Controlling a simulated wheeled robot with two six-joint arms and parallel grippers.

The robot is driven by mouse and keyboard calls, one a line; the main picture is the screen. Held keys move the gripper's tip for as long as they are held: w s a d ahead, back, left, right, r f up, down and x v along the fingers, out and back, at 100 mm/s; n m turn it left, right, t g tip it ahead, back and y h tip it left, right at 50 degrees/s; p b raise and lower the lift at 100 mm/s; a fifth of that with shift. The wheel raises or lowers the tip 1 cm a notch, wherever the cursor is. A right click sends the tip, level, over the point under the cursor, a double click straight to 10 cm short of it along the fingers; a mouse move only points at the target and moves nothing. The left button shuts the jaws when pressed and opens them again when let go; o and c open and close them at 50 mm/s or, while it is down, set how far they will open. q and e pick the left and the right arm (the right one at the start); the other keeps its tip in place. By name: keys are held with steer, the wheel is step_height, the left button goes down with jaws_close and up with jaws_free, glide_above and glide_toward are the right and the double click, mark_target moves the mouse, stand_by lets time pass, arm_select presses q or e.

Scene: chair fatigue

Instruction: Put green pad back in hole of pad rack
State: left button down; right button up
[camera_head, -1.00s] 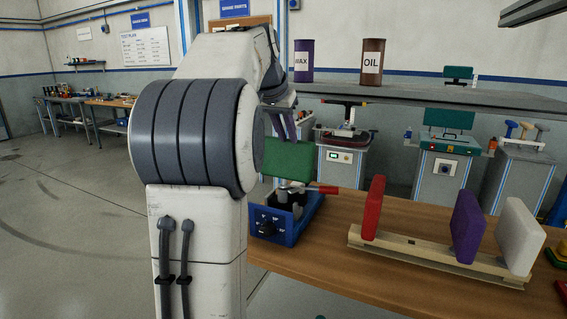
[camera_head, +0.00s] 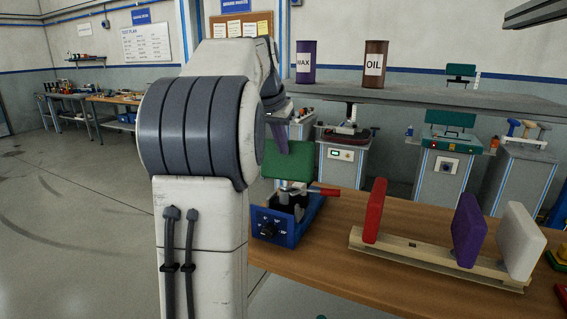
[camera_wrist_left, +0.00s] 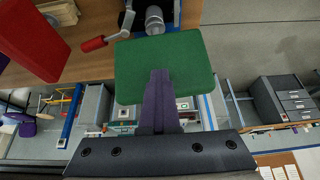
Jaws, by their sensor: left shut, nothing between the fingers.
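The green pad (camera_head: 290,164) sits on top of a blue device (camera_head: 287,222) at the near left of the wooden table. My left gripper (camera_head: 280,146) is shut and empty, its fingertips close to the pad's upper edge; I cannot tell whether they touch it. In the left wrist view the shut fingers (camera_wrist_left: 158,82) overlap the green pad (camera_wrist_left: 192,65). The pad rack (camera_head: 400,254) is a pale wooden bar on the table, right of the device. It holds a red pad (camera_head: 374,210), a purple pad (camera_head: 467,230) and a white pad (camera_head: 521,240). A wide gap lies between red and purple.
A red-handled lever (camera_head: 325,191) sticks out from the blue device toward the rack. Behind, a grey shelf (camera_head: 430,97) carries a purple WAX can (camera_head: 306,62) and a brown OIL can (camera_head: 374,62). Bare table (camera_head: 330,270) lies in front of the rack.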

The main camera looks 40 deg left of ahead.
arm_select(q)
steer(key=shift+w+d+r+p, duration=0.1)
steer(key=shift+w+r+p, duration=0.15)
steer(key=shift+r+p, duration=0.4)
steer(key=shift+w+d+r+p, duration=0.1)
steer(key=shift+w+r+p, duration=0.2)
steer(key=shift+r, duration=0.5)
steer(key=shift+s+r, duration=0.1)
steer(key=shift+r, duration=0.05)
steer(key=shift+p, duration=0.4)
step_height(320, 180, up, 4)
steer(key=p, duration=0.4)
steer(key=shift+s, duration=0.1)
steer(key=shift+f, duration=0.2)
